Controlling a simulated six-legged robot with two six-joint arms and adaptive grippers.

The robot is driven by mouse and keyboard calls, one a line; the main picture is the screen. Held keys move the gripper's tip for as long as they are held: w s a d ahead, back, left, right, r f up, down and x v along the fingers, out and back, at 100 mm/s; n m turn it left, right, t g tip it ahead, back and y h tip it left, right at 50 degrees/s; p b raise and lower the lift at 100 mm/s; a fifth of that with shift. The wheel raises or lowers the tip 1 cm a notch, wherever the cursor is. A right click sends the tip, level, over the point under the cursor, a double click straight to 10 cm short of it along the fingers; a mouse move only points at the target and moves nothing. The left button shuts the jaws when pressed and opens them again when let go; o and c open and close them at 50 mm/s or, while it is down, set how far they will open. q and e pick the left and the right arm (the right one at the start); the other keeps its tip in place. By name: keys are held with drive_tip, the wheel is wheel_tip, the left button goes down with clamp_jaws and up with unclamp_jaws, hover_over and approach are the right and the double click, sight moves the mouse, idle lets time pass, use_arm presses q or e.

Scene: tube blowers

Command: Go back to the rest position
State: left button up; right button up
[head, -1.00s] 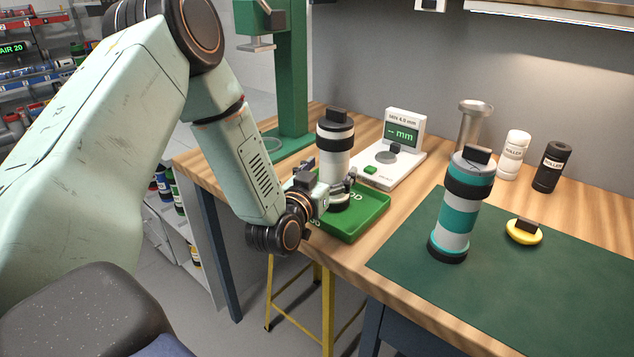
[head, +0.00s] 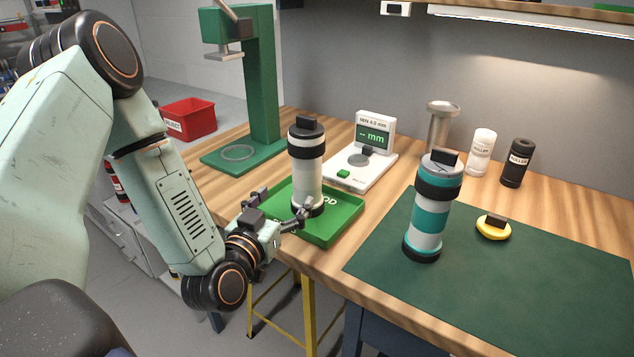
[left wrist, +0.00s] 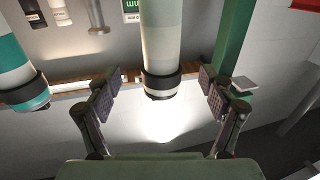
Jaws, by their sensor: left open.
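My left gripper (head: 283,207) is open and empty, low at the near left side of the green tray (head: 335,236). A white and grey tube with black bands (head: 306,172) stands upright in the tray, just ahead of the fingers. In the left wrist view the open fingers (left wrist: 160,98) spread on either side of this pale tube (left wrist: 160,45), with clear gaps. Whether the fingertips still reach around its base is hard to tell. My right gripper does not show.
A teal and grey tube (head: 430,215) stands on the green mat (head: 520,285) beside a yellow disc (head: 493,229). A gauge with a display (head: 372,140) and a green press (head: 262,90) stand behind the tray. A red bin (head: 187,119) is at the back left.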

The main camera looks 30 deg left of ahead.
sight(302, 162)
use_arm(q)
drive_tip(key=shift+r, duration=0.1)
drive_tip(key=w, duration=0.4)
drive_tip(key=w+a+b, duration=0.1)
drive_tip(key=w, duration=0.6)
drive_tip(key=shift+w+a+b, duration=0.3)
drive_tip(key=shift+w+a, duration=0.05)
drive_tip(key=shift+a, duration=0.05)
wheel_tip(302, 162, up, 3)
drive_tip(key=shift+w+f+p, duration=0.1)
drive_tip(key=shift+p, duration=0.3)
drive_tip(key=shift+s+r, duration=0.2)
drive_tip(key=shift+r, duration=0.3)
drive_tip(key=shift+w, duration=0.1)
drive_tip(key=shift+w+f, duration=0.1)
drive_tip(key=shift+f, duration=0.1)
